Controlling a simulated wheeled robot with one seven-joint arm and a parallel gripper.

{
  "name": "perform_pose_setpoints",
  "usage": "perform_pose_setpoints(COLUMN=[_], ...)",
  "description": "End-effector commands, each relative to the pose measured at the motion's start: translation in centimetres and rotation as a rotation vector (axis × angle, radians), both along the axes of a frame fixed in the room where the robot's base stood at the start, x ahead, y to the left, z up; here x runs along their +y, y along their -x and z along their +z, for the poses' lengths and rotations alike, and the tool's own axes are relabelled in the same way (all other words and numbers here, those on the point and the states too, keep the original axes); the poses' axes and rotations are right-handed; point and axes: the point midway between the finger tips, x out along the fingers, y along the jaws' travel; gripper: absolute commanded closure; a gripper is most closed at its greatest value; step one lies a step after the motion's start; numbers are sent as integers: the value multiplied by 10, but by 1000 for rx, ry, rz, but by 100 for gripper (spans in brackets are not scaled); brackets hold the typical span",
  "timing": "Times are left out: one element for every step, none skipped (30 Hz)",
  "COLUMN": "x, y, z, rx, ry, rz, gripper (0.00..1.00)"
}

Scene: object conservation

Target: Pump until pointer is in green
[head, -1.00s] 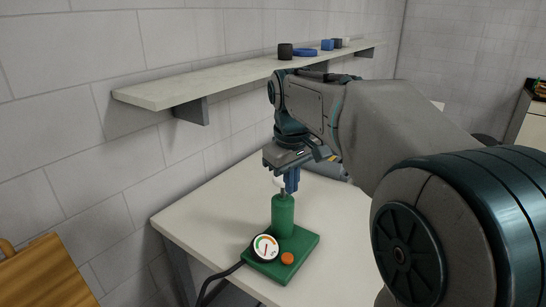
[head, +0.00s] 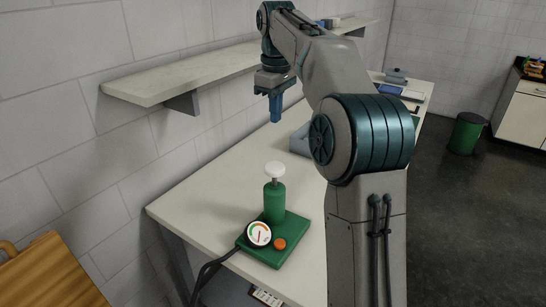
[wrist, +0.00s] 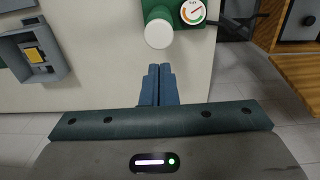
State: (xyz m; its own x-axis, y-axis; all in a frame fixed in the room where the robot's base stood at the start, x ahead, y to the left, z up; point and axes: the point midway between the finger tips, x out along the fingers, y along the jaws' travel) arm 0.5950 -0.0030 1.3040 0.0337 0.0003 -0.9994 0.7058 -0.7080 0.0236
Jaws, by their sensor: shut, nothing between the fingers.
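The green pump (head: 274,203) stands upright on a green base plate (head: 270,252) near the table's front edge. Its round white knob (head: 275,169) is raised on top, and also shows in the wrist view (wrist: 158,34). The round gauge (head: 259,234) sits at the base's front left, with a coloured scale and a thin dark pointer; it is too small to tell exactly where the pointer stands. It shows partly in the wrist view (wrist: 193,12). My gripper (head: 276,119), blue-fingered, is shut and empty, above the knob and apart from it. The fingertips show in the wrist view (wrist: 160,68).
An orange button (head: 280,244) is on the base beside the gauge. A dark hose runs off the table's (head: 190,205) front edge. A shelf (head: 165,80) is on the wall at left, near my gripper's height. A grey device with a yellow part (wrist: 36,54) stands beside the pump.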

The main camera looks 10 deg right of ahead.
Motion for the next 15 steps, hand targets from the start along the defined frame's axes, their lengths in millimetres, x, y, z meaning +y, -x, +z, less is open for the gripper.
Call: perform_pose_setpoints(x=[0,0,0,0,0,0,0,0,0,0,1,1,1,1,1], y=[0,0,0,0,0,0,0,0,0,0,0,0,0,0,0], z=[0,0,0,-1,-1,-2,-4,-6,-10,-13,-17,-23,-28,-33,-41], rx=[0,0,0,0,0,1,2,2,1,2,4,3,4,4,5], ry=[0,0,0,0,0,1,1,1,0,1,1,0,1,1,1], rz=[0,-1,-1,-1,-1,0,0,0,0,0,0,0,0,0,0], gripper=[100,100,100,100,100,100,100,100,100,100,100,100,100,100,100])
